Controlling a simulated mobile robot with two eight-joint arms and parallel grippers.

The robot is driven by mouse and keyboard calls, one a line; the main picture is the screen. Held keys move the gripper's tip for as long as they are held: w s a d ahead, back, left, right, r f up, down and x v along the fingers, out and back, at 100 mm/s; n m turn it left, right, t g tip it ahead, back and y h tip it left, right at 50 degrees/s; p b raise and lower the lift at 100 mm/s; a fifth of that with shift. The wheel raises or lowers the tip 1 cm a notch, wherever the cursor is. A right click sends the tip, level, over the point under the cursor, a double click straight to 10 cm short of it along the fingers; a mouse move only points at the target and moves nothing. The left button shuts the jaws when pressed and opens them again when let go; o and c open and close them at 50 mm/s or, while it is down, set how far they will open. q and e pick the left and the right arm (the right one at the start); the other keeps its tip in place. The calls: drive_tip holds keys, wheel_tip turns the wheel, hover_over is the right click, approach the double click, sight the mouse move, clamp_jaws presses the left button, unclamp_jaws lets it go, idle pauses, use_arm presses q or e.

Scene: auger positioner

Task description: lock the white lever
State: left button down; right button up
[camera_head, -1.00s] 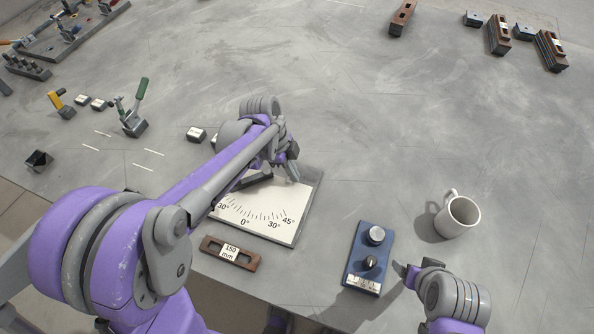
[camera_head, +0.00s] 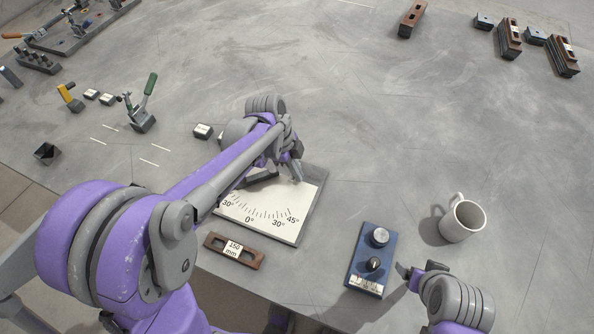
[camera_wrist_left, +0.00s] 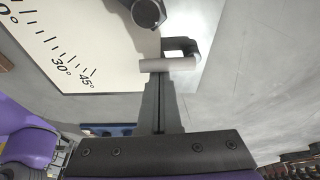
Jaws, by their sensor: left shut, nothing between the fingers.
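The white dial plate (camera_head: 262,226) with an angle scale lies in front of me, partly covered by my left arm. My left gripper (camera_head: 297,172) is over the plate's far right part, shut and empty. In the left wrist view its closed fingers (camera_wrist_left: 161,78) end at a pale, short cylindrical bar (camera_wrist_left: 168,65) by a dark bracket (camera_wrist_left: 182,46). The bar may be the white lever; contact with the fingertips is unclear. A dark round knob (camera_wrist_left: 148,12) shows at that view's top. My right gripper (camera_head: 409,273) is low at right beside a blue box; its opening is unclear.
A blue box with knobs (camera_head: 370,258), a white mug (camera_head: 462,221) and a brown 150 mm block (camera_head: 235,250) stand near the front. A green-handled clamp (camera_head: 143,108) is at left. The table's middle back is clear.

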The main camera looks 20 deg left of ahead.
sight(315, 185)
use_arm(q)
drive_tip(key=d, duration=0.2)
drive_tip(key=d+f, duration=0.1)
drive_tip(key=d, duration=0.1)
drive_tip(key=shift+b, duration=0.3)
use_arm(e)
drive_tip(key=shift+s+d+f, duration=0.2)
drive_tip(key=shift+s+f, duration=0.15)
drive_tip(key=shift+d+r+p, duration=0.1)
drive_tip(key=shift+r+p, duration=0.55)
drive_tip(key=shift+r, duration=0.05)
use_arm(q)
drive_tip(key=v, duration=1)
drive_tip(key=shift+r, duration=0.2)
